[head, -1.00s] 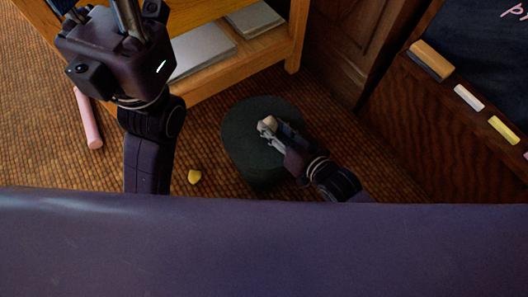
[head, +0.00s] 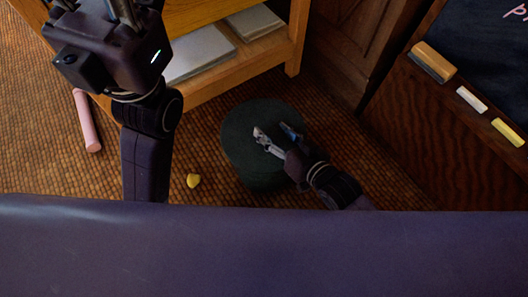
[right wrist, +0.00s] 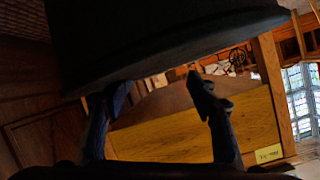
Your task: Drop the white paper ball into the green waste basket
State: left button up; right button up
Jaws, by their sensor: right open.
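The green waste basket (head: 240,155) is a dark round bin standing on the floor in the head view. My right gripper (head: 272,130) shows in front of the basket's top, with its fingers spread and nothing visible between them. In the right wrist view both fingers (right wrist: 160,92) stand apart, and a large dark rounded shape, likely the basket (right wrist: 165,35), fills the top. The white paper ball is not visible in any view now. My left gripper (head: 125,12) is at the upper left, its fingers cut off by the top edge.
A wooden shelf unit (head: 215,85) with grey stacks (head: 200,55) stands behind the basket. A board ledge at right holds an eraser (head: 434,62) and chalks (head: 472,99).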

jog(key=v, duration=0.7)
jog(key=shift+s, duration=0.2)
jog(key=shift+r, duration=0.1)
